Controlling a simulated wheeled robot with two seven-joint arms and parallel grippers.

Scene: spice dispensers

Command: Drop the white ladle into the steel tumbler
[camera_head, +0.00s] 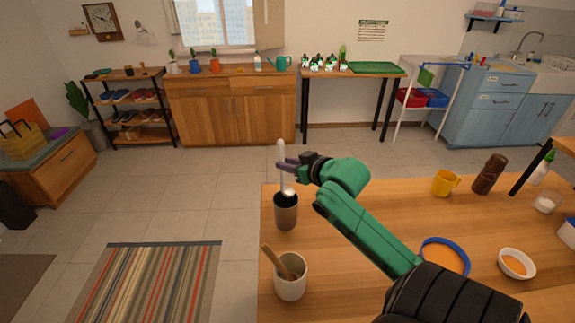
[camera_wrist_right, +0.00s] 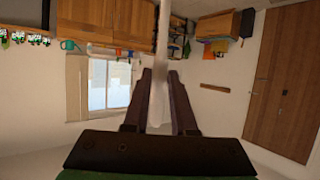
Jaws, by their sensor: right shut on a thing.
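The white ladle (camera_head: 281,160) is upright in my right gripper (camera_head: 283,164), which is shut on its handle. The ladle's bowl end (camera_head: 288,191) is at the mouth of the steel tumbler (camera_head: 286,212); I cannot tell how far inside the rim it is. The dark grey tumbler stands near the left edge of the wooden table. In the right wrist view, the pale ladle (camera_wrist_right: 163,60) runs between the fingers (camera_wrist_right: 160,95), and the tumbler is not visible. My left gripper is not in view.
A white cup (camera_head: 291,283) with a wooden utensil stands in front of the tumbler. A yellow mug (camera_head: 444,183), a brown shaker (camera_head: 488,174), a blue-rimmed bowl (camera_head: 445,254) and a white bowl (camera_head: 516,263) are to the right. The table (camera_head: 375,205) is clear behind my right forearm.

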